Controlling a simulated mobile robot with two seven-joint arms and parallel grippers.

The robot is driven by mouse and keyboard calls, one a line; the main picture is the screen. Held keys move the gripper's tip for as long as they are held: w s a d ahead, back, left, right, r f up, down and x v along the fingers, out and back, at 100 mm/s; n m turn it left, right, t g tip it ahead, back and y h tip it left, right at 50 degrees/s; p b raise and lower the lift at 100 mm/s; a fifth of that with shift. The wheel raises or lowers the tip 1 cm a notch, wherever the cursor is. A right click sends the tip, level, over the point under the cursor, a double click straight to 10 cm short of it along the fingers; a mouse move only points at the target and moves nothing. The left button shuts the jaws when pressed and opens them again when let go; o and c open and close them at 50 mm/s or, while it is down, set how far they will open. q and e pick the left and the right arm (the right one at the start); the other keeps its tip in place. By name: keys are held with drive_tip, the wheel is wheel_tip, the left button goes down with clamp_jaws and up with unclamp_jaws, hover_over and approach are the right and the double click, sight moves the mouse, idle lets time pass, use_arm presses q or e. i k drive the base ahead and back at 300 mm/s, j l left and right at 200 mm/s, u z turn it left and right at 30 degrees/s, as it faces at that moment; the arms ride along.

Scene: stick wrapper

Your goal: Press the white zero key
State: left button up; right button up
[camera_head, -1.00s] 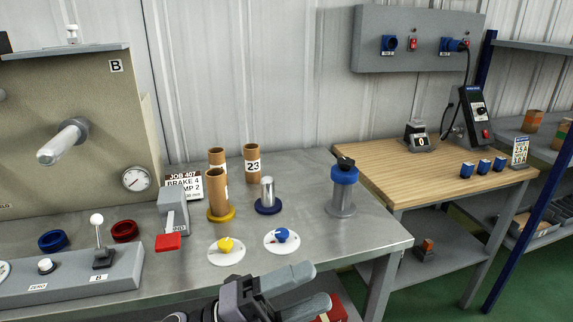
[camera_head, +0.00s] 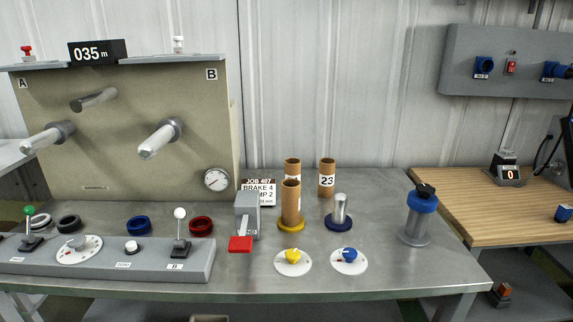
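The white zero key (camera_head: 132,247) is a small round white button on a dark base. It sits on the sloped top of the grey control panel (camera_head: 205,262) at the front left of the steel bench, with a small label below it that reads ZERO. It stands between a dial (camera_head: 79,249) on its left and the white-knobbed lever B (camera_head: 180,232) on its right. Whether the key is pressed cannot be told. A black display (camera_head: 97,52) above reads 035 m. Neither of my grippers is in view.
Blue (camera_head: 138,225) and red (camera_head: 201,226) rings lie behind the panel. Brown tubes (camera_head: 327,178), yellow (camera_head: 293,257) and blue (camera_head: 349,255) knobs and a blue-capped cylinder (camera_head: 419,215) stand farther right.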

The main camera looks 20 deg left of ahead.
sight(131, 246)
drive_tip(key=u, duration=1.45)
